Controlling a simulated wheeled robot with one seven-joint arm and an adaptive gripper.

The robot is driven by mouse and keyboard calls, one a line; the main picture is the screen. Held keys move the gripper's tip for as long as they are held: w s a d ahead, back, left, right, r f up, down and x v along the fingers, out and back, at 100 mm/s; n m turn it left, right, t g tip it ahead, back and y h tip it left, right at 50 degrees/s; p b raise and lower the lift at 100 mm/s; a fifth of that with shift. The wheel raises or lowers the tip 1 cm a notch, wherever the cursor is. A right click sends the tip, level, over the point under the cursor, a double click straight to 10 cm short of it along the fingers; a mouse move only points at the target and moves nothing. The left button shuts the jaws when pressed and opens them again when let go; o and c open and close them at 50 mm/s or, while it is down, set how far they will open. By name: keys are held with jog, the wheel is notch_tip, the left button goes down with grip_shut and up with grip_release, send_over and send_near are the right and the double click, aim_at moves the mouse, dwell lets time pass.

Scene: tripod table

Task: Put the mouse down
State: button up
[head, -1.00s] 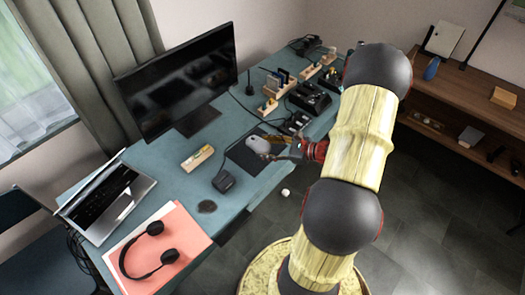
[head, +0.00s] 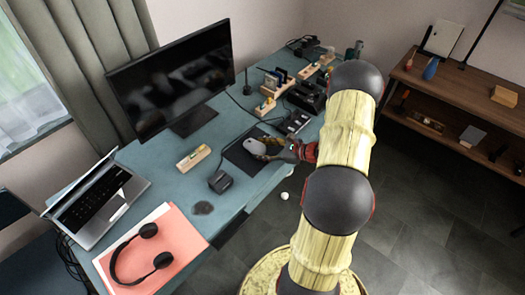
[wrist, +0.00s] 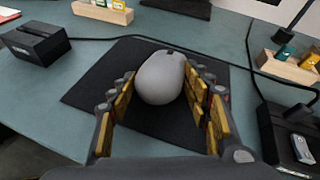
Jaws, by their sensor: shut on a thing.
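The grey mouse (wrist: 162,80) is between the fingers of my gripper (wrist: 160,105) in the wrist view, over the black mouse pad (wrist: 82,95). My gripper is shut on it. In the head view the mouse (head: 255,146) and my gripper (head: 272,151) are over the pad (head: 237,155) near the table's front edge. I cannot tell whether the underside of the mouse touches the pad.
A black box (head: 221,181) stands left of the pad. The monitor (head: 170,80), laptop (head: 97,205) and headphones on a pink folder (head: 180,238) are further left. Wooden holders and black devices (head: 294,122) stand at the right. Bare tabletop (head: 170,180) shows in front of the monitor.

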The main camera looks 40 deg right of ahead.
jog(key=shift+f, duration=0.1)
jog(key=o, duration=1.2)
jog(key=shift+c, duration=0.2)
